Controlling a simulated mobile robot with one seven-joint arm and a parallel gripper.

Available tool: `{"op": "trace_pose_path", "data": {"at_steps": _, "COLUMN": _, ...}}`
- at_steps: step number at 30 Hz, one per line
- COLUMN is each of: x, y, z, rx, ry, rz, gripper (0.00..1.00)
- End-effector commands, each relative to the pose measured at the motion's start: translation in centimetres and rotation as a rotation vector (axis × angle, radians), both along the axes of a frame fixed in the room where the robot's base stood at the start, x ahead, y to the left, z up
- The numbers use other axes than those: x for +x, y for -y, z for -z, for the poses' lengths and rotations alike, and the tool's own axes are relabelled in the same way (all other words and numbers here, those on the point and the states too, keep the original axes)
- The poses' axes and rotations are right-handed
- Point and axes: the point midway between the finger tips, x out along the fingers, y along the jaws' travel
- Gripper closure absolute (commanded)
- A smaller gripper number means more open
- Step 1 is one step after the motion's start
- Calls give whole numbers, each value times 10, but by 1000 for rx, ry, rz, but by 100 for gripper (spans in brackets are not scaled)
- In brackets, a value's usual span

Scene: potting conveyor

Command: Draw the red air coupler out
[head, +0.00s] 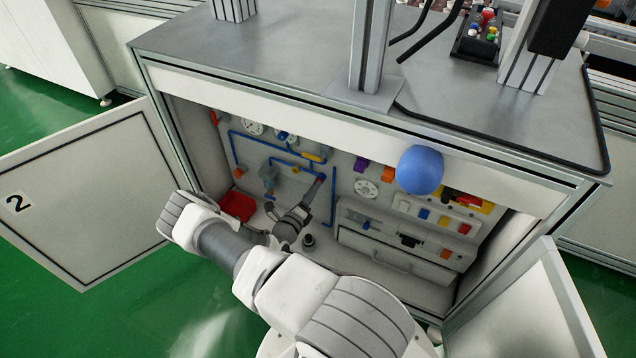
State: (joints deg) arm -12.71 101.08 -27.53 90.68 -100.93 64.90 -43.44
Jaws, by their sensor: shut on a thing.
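My gripper (312,193) reaches into the open cabinet under the bench, its fingers pointing up at the back panel. It is shut on a small dark red-purple piece (319,182), which looks like the red air coupler.
A red tray (237,206) lies on the cabinet floor at left. A gauge (367,189) and a drawer unit (385,257) stand at right. A blue ball (420,170) shows before the cabinet's top edge. Open doors (88,195) flank the opening.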

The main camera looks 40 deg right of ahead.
Motion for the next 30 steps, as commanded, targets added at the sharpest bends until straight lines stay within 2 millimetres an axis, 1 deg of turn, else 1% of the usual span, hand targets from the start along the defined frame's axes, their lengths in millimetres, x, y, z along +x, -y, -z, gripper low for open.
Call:
{"op": "trace_pose_path", "data": {"at_steps": 11, "x": -1, "y": -1, "z": 0, "rx": 0, "ry": 0, "rz": 0, "gripper": 100}}
{"op": "trace_pose_path", "data": {"at_steps": 30, "x": -8, "y": -21, "z": 0, "rx": 0, "ry": 0, "rz": -1, "gripper": 100}}
